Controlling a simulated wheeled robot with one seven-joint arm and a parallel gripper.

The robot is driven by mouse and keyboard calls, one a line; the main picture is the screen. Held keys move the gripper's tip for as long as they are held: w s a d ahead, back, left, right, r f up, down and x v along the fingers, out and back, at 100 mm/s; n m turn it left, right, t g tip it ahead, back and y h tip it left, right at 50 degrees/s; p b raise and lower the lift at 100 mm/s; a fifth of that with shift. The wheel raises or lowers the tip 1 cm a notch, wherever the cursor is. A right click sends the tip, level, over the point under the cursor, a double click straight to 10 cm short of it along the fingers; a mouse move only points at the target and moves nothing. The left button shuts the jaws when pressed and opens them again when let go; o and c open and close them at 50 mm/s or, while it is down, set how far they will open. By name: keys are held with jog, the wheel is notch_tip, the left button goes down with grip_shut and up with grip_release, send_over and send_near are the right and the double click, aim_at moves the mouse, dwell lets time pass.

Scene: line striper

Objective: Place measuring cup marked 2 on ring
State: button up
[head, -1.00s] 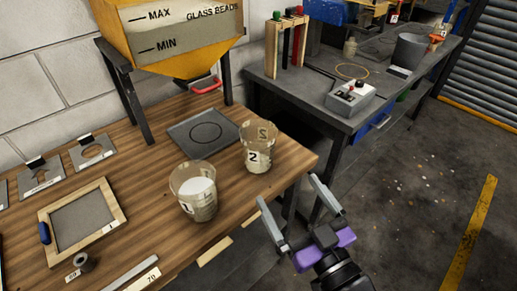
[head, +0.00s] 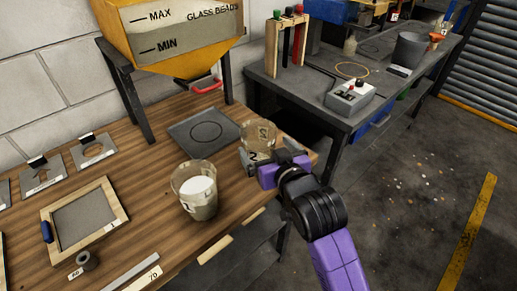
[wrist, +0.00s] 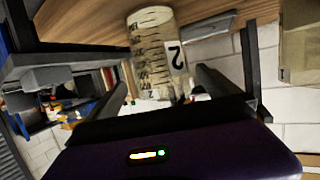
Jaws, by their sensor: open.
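The measuring cup marked 2 (head: 257,133) is a clear beaker standing upright near the right end of the wooden bench. Its lower part is hidden behind my gripper (head: 267,152) in the head view. In the wrist view the cup (wrist: 152,45) appears upside down, in line with the gap between the fingers of my gripper (wrist: 160,95). The jaws are open; I cannot tell whether either finger touches the cup. The dark square plate with the ring (head: 205,132) lies flat and empty, left of and behind the cup.
Measuring cup 1 (head: 196,193), holding white material, stands in front of the plate. The yellow glass-bead hopper (head: 175,35) with its red handle overhangs the plate's rear. A framed screen (head: 84,217) lies at left. A grey bench (head: 330,120) stands beyond the right end.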

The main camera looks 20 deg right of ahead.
aim_at(253, 132)
jog(key=x, duration=0.2)
jog(key=p+x, duration=0.1)
jog(key=x, duration=0.1)
jog(key=shift+w+a+r, duration=0.1)
jog(key=shift+w+r, duration=0.1)
jog(key=shift+w, duration=0.05)
jog(key=shift+w+f, duration=0.25)
jog(key=shift+w, duration=0.35)
jog(key=shift+c, duration=0.4)
jog(key=c, duration=1.1)
jog(key=shift+r, duration=0.15)
